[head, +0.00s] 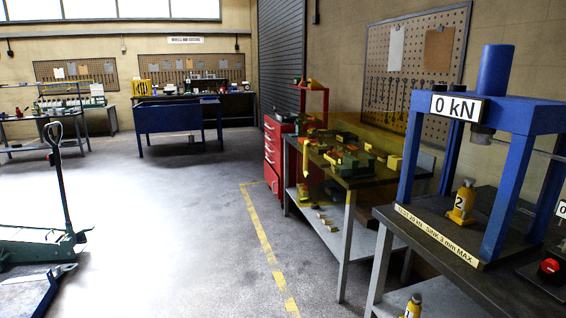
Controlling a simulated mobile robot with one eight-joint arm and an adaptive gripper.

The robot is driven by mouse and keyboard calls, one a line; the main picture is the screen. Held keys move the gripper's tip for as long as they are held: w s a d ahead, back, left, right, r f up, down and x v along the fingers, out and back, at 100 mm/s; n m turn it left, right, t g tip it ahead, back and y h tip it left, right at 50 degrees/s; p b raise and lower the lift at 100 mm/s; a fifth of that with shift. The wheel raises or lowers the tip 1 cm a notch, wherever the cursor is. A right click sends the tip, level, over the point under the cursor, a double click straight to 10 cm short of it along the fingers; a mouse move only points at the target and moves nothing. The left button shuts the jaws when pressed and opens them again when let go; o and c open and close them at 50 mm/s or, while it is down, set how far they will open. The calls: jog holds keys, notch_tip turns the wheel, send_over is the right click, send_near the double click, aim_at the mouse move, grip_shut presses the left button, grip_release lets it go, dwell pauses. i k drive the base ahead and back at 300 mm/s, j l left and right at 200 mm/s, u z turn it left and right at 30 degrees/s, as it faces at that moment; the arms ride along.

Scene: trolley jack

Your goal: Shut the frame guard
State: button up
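The blue press frame (407,160) stands on a dark bench at the right, with a "0 kN" display on its crossbeam. A yellow-tinted see-through panel (385,140), which looks like the frame guard, stands out to the left of the frame, over the neighbouring bench. The frame's front opening appears uncovered. The panel's hinge and exact edges are hard to make out. A yellow bottle jack marked 2 (461,203) stands upright inside the frame. My gripper is not in view.
A red button (550,266) sits at the right edge. Another yellow jack (412,306) shows at the bottom. A parts-covered bench (343,183) and red drawer cabinet (272,152) stand left of the press. A green pallet jack (40,246) is far left. The middle floor is clear.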

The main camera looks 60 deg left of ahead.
aim_at(307, 144)
jog(key=j+u, duration=0.1)
jog(key=u, duration=0.85)
jog(key=j+u, duration=0.1)
jog(key=u, duration=0.4)
jog(key=i+u, duration=0.1)
jog(key=u, duration=0.85)
jog(key=i+u, duration=0.15)
jog(key=i, duration=1.95)
jog(key=i+z, duration=0.1)
jog(key=i, duration=0.4)
jog(key=i+j+z, duration=0.1)
jog(key=i, duration=0.4)
jog(key=i+j+z, duration=0.1)
jog(key=i, duration=0.4)
jog(key=i+j, duration=0.25)
jog(key=i, duration=0.2)
jog(key=i+z, duration=0.1)
jog(key=z, duration=3.25)
jog(key=k+j, duration=0.15)
jog(key=k, duration=0.2)
jog(key=k+j+z, duration=0.1)
jog(key=k, duration=0.2)
